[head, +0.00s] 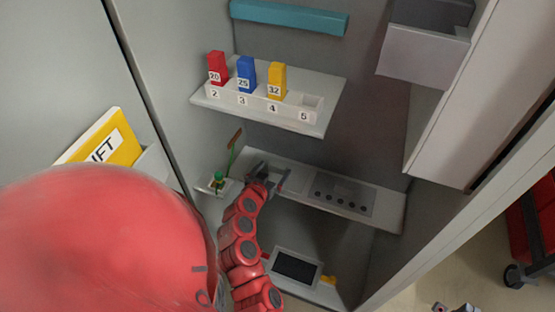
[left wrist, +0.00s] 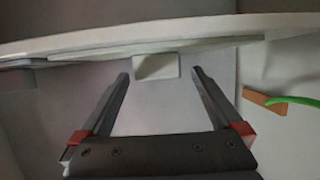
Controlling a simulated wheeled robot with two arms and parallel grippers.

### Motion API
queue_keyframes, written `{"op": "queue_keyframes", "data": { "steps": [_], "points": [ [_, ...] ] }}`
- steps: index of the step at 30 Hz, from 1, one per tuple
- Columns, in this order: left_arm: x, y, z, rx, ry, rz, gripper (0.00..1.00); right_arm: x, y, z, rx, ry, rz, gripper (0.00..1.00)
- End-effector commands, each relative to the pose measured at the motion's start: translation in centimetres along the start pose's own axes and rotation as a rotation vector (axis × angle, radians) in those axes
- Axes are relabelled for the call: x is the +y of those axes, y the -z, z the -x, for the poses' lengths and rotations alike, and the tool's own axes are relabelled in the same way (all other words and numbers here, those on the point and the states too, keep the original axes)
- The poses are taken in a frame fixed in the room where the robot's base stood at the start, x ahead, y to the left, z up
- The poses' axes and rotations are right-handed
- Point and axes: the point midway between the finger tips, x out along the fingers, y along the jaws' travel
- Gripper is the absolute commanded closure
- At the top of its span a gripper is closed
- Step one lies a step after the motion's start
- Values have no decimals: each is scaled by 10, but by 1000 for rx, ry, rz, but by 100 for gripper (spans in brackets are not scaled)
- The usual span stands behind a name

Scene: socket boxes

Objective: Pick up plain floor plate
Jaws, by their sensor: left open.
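The plain floor plate (head: 294,181) appears as a flat grey plate on the middle shelf (head: 390,214), left of a darker plate with several round dots (head: 343,194). My left gripper (head: 272,176) is at the shelf's left part, beside the plain plate and partly covering it. In the left wrist view, the open fingers (left wrist: 161,75) point towards a thin plate edge (left wrist: 110,51). A small pale tab (left wrist: 157,67) shows between the fingertips, with gaps on both sides. Whether the tab belongs to the plain plate is hard to tell. My right gripper is out of view.
The upper shelf holds red (head: 217,68), blue (head: 246,75) and yellow (head: 277,81) numbered blocks in a white holder. A small green item (head: 218,181) stands left of my gripper. A dark-screened panel (head: 295,268) lies below. Cabinet walls close in both sides.

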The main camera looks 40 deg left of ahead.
Motion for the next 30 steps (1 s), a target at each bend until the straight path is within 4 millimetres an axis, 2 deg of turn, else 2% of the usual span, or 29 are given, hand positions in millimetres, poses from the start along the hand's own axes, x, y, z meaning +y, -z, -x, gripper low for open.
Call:
{"op": "queue_keyframes", "data": {
  "steps": [8,15,18,25,30],
  "points": [
    [0,4,-16,4,3,-1,0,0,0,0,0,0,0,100],
    [4,5,-49,1,0,-1,0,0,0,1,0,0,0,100],
    [3,6,-58,4,3,-1,0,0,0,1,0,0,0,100],
    [3,6,-59,3,3,-2,0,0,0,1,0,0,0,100],
    [3,6,-59,3,3,-2,31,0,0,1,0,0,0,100]
  ]
}}
